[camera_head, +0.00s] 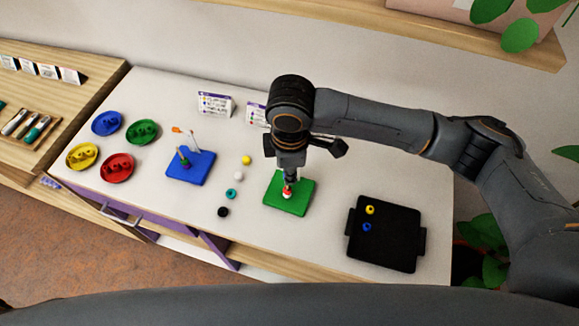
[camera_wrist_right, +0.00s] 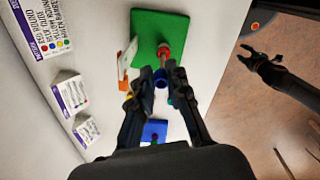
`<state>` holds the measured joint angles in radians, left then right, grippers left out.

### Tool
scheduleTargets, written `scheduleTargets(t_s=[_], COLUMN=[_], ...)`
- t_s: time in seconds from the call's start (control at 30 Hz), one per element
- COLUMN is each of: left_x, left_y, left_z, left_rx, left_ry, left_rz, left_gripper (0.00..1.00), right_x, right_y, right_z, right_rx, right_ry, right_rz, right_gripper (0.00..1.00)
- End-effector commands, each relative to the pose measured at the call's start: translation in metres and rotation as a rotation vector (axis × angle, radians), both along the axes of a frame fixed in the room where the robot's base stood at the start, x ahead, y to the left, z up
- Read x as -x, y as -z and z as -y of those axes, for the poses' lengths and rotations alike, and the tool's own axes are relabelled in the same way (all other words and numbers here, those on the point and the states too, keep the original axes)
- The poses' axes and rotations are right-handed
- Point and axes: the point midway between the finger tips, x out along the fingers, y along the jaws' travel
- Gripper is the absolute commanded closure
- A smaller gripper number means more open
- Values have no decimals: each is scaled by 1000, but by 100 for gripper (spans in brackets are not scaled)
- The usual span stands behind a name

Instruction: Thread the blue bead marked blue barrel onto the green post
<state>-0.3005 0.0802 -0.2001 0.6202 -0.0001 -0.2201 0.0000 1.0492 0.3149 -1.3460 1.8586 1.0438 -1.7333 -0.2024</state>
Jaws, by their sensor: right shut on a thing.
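My right gripper (camera_head: 289,178) points down over the green board (camera_head: 300,205). In the right wrist view its fingers (camera_wrist_right: 163,76) are shut on a blue bead (camera_wrist_right: 160,80). The gripper hides this bead in the head view. A red bead (camera_head: 287,192) is at the green board's post, just under the gripper; it also shows in the wrist view (camera_wrist_right: 163,49). The post is mostly hidden, and I cannot tell whether the blue bead is around it. My left gripper (camera_wrist_right: 263,55) shows in the wrist view, apart from the boards, with its fingers spread.
The black tray (camera_head: 398,253) at the right holds a yellow bead (camera_head: 370,210) and another blue bead (camera_head: 367,227). Several loose beads lie left of the green board. The blue board (camera_head: 200,172) has upright posts. Several coloured dishes stand at the left, with cards (camera_head: 215,105) behind.

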Motion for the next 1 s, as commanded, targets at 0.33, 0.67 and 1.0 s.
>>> scheduleTargets(t_s=[0.33, 0.67, 1.0], left_x=[0, 0, 0], left_y=[0, 2, 6], left_z=[0, 0, 0], left_rx=[0, 0, 0], left_ry=[1, 1, 0], left_rz=[0, 0, 0], left_gripper=[60, 60, 60], right_x=[0, 0, 0], right_y=[1, 7, 18], right_z=[0, 0, 0], right_rx=[0, 0, -1], right_ry=[0, 0, 0], right_rz=[0, 0, -1], right_gripper=[92, 92, 92])
